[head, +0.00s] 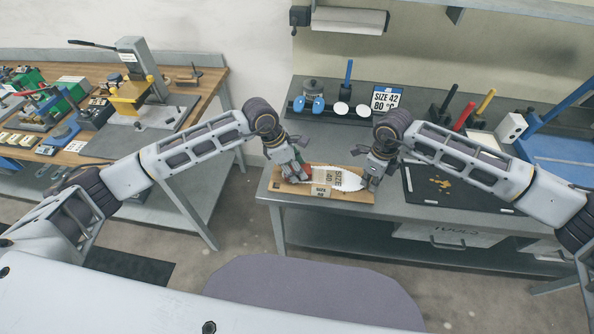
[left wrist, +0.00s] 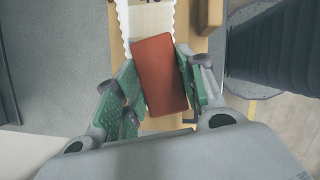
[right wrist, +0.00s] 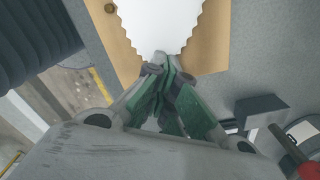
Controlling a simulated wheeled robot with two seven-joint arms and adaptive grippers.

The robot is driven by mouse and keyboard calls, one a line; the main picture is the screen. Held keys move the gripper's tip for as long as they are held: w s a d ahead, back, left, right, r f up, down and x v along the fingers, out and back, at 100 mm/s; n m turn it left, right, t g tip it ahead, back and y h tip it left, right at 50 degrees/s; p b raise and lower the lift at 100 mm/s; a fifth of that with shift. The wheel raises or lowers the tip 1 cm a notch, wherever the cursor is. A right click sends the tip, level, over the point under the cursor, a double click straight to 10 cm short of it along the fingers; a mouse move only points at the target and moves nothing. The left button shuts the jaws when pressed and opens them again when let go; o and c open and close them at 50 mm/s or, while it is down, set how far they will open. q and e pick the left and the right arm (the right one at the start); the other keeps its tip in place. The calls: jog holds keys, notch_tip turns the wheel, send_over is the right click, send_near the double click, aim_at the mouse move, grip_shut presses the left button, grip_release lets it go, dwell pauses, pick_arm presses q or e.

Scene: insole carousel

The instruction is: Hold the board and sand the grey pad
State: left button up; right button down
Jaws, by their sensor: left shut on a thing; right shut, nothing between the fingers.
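A wooden board (head: 287,187) lies at the bench's front edge with a white, zigzag-edged insole shape (head: 352,182) and printed labels on it. My left gripper (head: 293,174) is shut on a red-brown block (left wrist: 160,75), over the left end of the board. In the left wrist view the block sits between the green finger pads, by the white shape's end. My right gripper (head: 371,181) is shut and empty at the board's right end. In the right wrist view its fingertips (right wrist: 163,68) are at the white shape's tip; contact is unclear. I cannot make out a grey pad.
Behind the board are a rack with blue and white ovals (head: 341,108) and a "SIZE 42 80 °C" sign (head: 386,98). A black mat (head: 440,190) with yellowish scraps lies right of my right gripper. A white box (head: 510,127) and blue equipment stand further right.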

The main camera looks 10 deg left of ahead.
pick_arm(q)
jog(key=shift+r, duration=3.35)
pick_arm(e)
jog(key=shift+f, duration=0.1)
